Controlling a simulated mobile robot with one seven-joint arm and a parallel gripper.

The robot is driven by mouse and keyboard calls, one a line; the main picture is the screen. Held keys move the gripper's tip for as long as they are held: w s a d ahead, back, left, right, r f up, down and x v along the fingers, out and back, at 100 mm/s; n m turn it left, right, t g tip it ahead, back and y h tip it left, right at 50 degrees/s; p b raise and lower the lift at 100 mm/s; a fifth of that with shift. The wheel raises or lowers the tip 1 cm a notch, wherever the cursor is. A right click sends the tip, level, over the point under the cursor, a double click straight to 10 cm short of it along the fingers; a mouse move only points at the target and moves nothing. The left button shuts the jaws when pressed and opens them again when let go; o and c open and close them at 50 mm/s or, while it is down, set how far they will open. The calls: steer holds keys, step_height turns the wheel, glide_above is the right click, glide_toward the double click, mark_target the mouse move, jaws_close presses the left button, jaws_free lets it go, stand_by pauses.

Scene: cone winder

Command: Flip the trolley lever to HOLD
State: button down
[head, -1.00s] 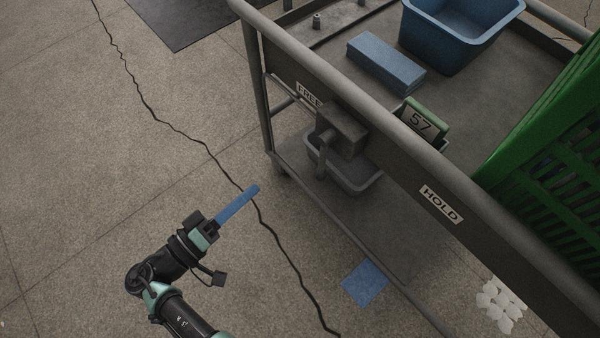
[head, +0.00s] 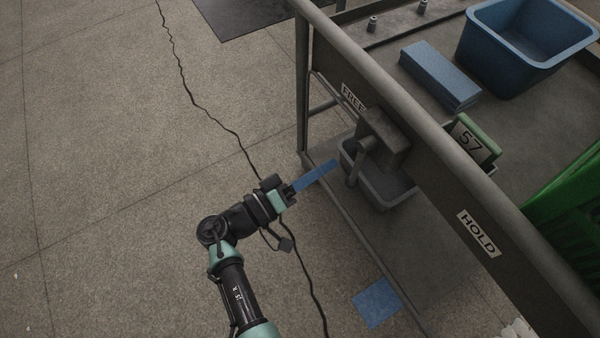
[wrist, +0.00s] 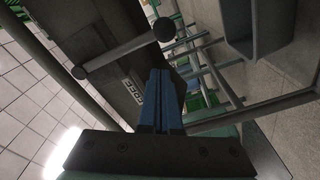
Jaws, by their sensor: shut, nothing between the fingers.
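The trolley lever (head: 357,163) is a grey handle on a dark block (head: 386,138) on the trolley's side rail. It hangs on the block's FREE side, just below the FREE label (head: 353,98). The HOLD label (head: 479,233) is further right along the rail. In the wrist view the lever (wrist: 118,52) is a rod with a round dark knob, beyond my fingers. My gripper (head: 334,163) has long blue fingers pressed together, with nothing between them. The fingertips (wrist: 160,72) point at the lever from the left, and a small gap seems to remain.
The trolley rail (head: 430,150) runs diagonally to the lower right. A grey bin (head: 382,190) sits below the lever. Floor at left is open.

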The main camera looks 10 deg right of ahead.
steer(key=shift+s+d+f, duration=0.5)
steer(key=shift+s+d, duration=0.2)
steer(key=shift+s, duration=0.15)
steer(key=shift+s, duration=0.1)
steer(key=shift+s+d+n+p, duration=0.1)
steer(key=shift+s+n+p, duration=0.2)
steer(key=shift+n, duration=0.1)
steer(key=shift+s, duration=0.1)
steer(key=s+d+r+n+p, duration=0.2)
steer(key=s+r+n+p, duration=0.3)
steer(key=n+p, duration=0.3)
steer(key=s+d+r+n+p, duration=0.2)
steer(key=s+r+n+p, duration=0.3)
steer(key=p, duration=1.1)
steer(key=shift+s+d+n+g+y, duration=0.35)
steer(key=shift+s+n, duration=0.7)
steer(key=shift+n, duration=0.45)
